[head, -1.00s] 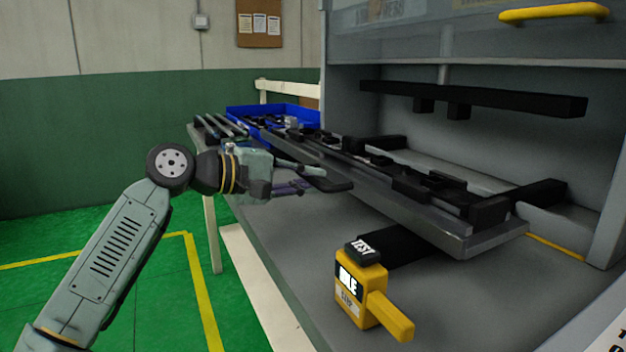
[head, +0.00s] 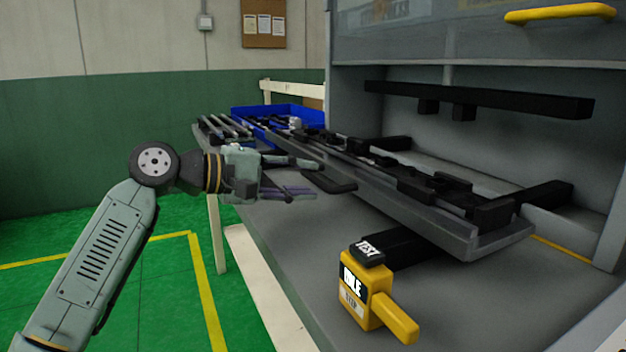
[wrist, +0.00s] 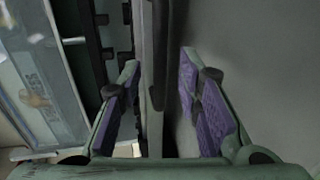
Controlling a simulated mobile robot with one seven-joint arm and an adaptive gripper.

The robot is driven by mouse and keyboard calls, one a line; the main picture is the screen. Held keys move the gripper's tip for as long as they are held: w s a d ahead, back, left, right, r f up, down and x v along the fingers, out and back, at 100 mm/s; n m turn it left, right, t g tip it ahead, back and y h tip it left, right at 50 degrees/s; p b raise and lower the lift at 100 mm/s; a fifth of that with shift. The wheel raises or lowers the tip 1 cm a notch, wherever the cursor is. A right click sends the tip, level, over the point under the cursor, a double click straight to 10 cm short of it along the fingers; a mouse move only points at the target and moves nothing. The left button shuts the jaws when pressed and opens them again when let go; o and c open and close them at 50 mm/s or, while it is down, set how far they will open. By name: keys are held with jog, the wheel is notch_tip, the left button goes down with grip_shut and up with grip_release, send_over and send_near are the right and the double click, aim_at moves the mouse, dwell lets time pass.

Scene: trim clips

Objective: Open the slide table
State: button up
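The slide table (head: 440,228) is a long grey tray carrying black fixtures, under the machine's raised front. A black bar handle (head: 335,184) stands out from its front edge. My gripper (head: 314,180) is at the handle's left end, fingers pointing right. In the wrist view, the purple-padded fingers of my gripper (wrist: 160,75) are spread, with the handle (wrist: 155,125) between them and gaps on both sides. The finger pads do not appear to touch it.
A yellow box with a black TEST top (head: 368,290) stands on the grey bench (head: 300,270), front right. A blue bin (head: 290,112) is at the back left. A black crossbar (head: 480,100) hangs above the tray. Green floor on the left is clear.

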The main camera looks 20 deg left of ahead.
jog(key=v, duration=0.9)
